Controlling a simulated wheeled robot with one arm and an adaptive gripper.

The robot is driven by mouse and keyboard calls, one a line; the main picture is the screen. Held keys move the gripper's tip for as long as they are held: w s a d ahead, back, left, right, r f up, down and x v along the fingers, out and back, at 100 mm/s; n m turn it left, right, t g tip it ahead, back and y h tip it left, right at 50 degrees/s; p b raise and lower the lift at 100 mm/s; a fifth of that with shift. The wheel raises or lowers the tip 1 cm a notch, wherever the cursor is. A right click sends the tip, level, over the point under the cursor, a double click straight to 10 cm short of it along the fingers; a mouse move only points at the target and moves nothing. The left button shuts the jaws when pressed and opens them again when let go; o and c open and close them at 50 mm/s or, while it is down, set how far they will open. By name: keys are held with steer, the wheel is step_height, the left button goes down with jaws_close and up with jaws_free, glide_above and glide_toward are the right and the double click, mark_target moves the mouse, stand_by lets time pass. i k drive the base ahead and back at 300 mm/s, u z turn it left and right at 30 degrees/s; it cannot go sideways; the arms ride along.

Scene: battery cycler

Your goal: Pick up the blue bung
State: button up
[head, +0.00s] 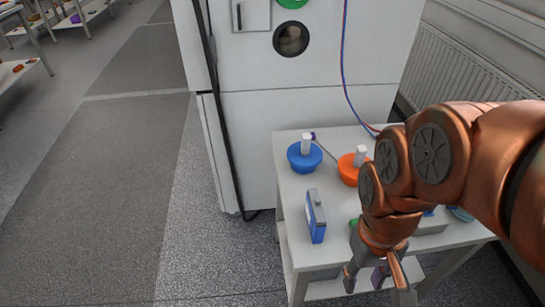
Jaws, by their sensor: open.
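The blue bung (305,160) stands upright near the back left of a small white table (290,215). It is a wide blue round plug with a white post on top. My gripper (376,282) hangs in front of the table at the lower right of the head view, pointing down. Its fingers are apart, and it is to the right of and nearer than the bung. A purple thing shows between or behind the fingers; I cannot tell which. Nothing is clearly held.
An orange bung (347,168) with a white post stands right of the blue one, partly behind my arm. A blue and grey box (316,216) stands in front of the blue bung. A tall white cabinet (300,110) rises behind the table. The floor at left is clear.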

mark_target(304, 156)
steer(key=u, duration=2.7)
steer(key=i, duration=1.4)
steer(key=z, duration=2.6)
